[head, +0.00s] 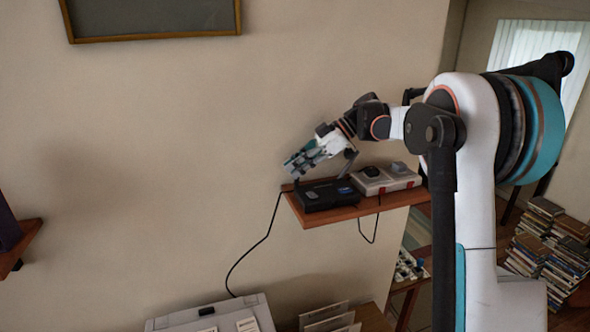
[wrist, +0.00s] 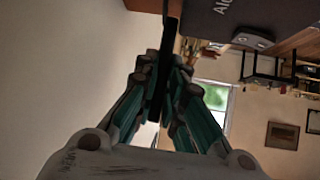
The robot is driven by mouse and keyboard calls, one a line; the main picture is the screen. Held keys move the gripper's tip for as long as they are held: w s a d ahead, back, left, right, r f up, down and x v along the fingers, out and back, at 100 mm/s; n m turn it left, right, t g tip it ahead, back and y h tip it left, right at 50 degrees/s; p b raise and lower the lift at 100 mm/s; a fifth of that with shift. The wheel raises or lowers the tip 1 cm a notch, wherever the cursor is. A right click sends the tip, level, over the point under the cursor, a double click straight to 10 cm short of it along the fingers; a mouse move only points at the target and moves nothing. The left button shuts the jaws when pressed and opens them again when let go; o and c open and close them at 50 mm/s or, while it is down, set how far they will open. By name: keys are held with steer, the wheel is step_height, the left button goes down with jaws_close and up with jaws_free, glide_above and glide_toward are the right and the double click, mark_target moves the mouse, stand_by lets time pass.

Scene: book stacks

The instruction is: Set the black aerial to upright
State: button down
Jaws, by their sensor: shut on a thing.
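The black aerial (wrist: 168,50) shows in the wrist view as a dark thin bar running between my two green-padded fingers. My gripper (wrist: 163,85) is shut on it. In the head view my gripper (head: 298,164) is just above the back left corner of a black box (head: 327,196) on a small wall shelf. The black box also fills the upper right of the wrist view (wrist: 225,18). The aerial is mostly hidden by my fingers in the head view, so I cannot tell its exact tilt there.
The reddish wooden shelf (head: 340,214) also holds a light grey device (head: 385,179) right of the black box. Black cables hang below it. The wall (head: 170,130) is close behind. Book stacks (head: 545,240) stand on the floor at right.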

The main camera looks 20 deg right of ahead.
stand_by(0.3)
steer(key=c, duration=1.7)
jaws_free()
steer(key=shift+o, duration=0.2)
steer(key=v, duration=1.2)
steer(key=shift+f, duration=0.15)
